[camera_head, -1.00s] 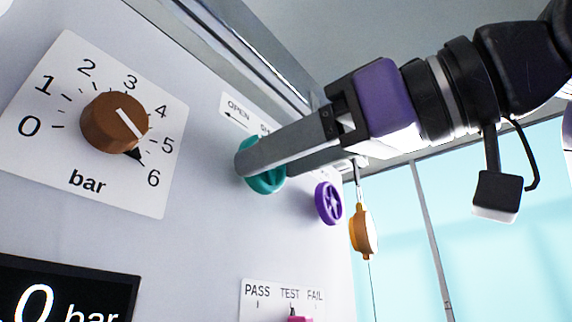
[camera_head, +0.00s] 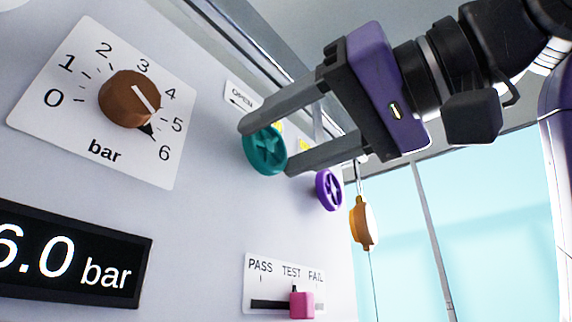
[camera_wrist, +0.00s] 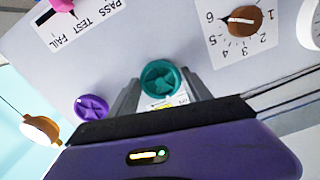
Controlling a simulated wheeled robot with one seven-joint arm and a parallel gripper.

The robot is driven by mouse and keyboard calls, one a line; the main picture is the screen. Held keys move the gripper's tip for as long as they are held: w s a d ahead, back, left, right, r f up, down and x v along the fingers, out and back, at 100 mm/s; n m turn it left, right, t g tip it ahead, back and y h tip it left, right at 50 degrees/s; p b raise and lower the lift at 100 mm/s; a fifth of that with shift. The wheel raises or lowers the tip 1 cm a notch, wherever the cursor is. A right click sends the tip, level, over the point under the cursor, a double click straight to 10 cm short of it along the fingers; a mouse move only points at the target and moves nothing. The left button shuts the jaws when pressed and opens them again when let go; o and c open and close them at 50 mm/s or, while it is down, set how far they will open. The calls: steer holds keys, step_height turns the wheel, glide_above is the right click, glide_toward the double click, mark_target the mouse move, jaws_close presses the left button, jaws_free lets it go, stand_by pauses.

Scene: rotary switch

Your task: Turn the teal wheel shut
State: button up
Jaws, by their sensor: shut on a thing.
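The teal wheel (camera_head: 265,151) is a small spoked handwheel on the grey panel, below the OPEN label. My gripper (camera_head: 265,148) has one finger at the wheel's upper left rim and the other at its lower right rim. In the wrist view the teal wheel (camera_wrist: 163,78) sits between my two fingertips (camera_wrist: 163,85), which are shut on its rim. The fingers hide part of the label above the wheel.
A purple wheel (camera_head: 329,189) is close by at the lower right. An orange pendant (camera_head: 363,224) hangs beyond it. A brown knob (camera_head: 130,98) points near 6; the display (camera_head: 70,255) reads 6.0 bar. A pink slider (camera_head: 301,305) sits between TEST and FAIL.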

steer(key=shift+f, duration=0.2)
steer(key=o, duration=1.4)
steer(key=shift+r, duration=0.1)
steer(key=b+v, duration=0.2)
steer(key=v, duration=0.5)
steer(key=shift+s+d, duration=0.25)
steer(key=shift+d, duration=0.1)
steer(key=shift+r, duration=0.1)
